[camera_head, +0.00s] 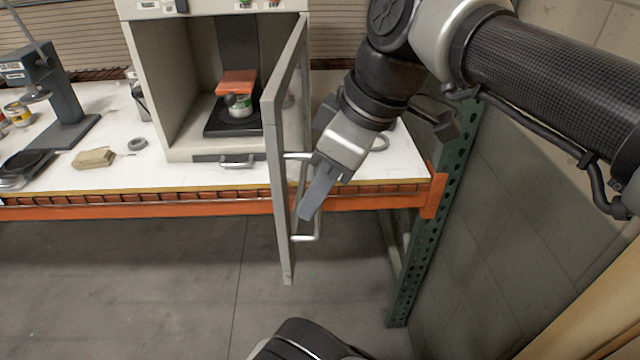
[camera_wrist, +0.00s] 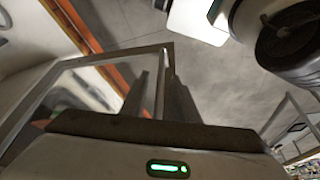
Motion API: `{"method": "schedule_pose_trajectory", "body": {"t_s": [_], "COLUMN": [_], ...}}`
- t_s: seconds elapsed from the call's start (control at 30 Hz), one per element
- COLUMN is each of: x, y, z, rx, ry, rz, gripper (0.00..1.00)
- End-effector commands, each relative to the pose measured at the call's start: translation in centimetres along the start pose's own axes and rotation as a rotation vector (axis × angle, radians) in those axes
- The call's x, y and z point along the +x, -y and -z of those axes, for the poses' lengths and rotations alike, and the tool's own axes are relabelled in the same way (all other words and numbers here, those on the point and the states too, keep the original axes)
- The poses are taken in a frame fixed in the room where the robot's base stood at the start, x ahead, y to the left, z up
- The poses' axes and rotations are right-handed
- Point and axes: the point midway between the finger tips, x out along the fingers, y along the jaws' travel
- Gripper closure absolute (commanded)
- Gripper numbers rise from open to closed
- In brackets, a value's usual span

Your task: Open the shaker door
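The shaker (camera_head: 185,85) is a white, box-like cabinet on the table. Its grey-framed door (camera_head: 277,190) is swung well open, standing out from the cabinet's right side past the table front. A silver bar handle (camera_head: 305,238) is on the door's right face. My gripper (camera_head: 310,212) is at this handle, pointing down, and hides part of it. In the wrist view, my gripper's two fingers (camera_wrist: 158,98) stand apart, with the door frame (camera_wrist: 110,56) showing beyond and between them. I cannot tell whether they touch the handle.
Inside the shaker, a small can (camera_head: 238,106) sits under an orange clamp. The white table (camera_head: 75,178) has an orange front beam (camera_head: 130,208). A green rack post (camera_head: 430,220) and block wall (camera_head: 520,190) are at right.

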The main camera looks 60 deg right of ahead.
Motion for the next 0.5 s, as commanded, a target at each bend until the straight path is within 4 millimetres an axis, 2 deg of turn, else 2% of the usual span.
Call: {"method": "schedule_pose_trajectory", "body": {"t_s": [0.13,0.23,0.5], "x": [-0.9,-2.5,-9.0], "y": [-0.1,-0.1,-0.1], "z": [0.1,0.1,0.1], "rx": [0.001,0.002,0.001], "ry": [-0.001,-0.002,-0.002], "rz": [-0.002,-0.004,-0.004], "gripper": [0.72,0.72,0.72]}}
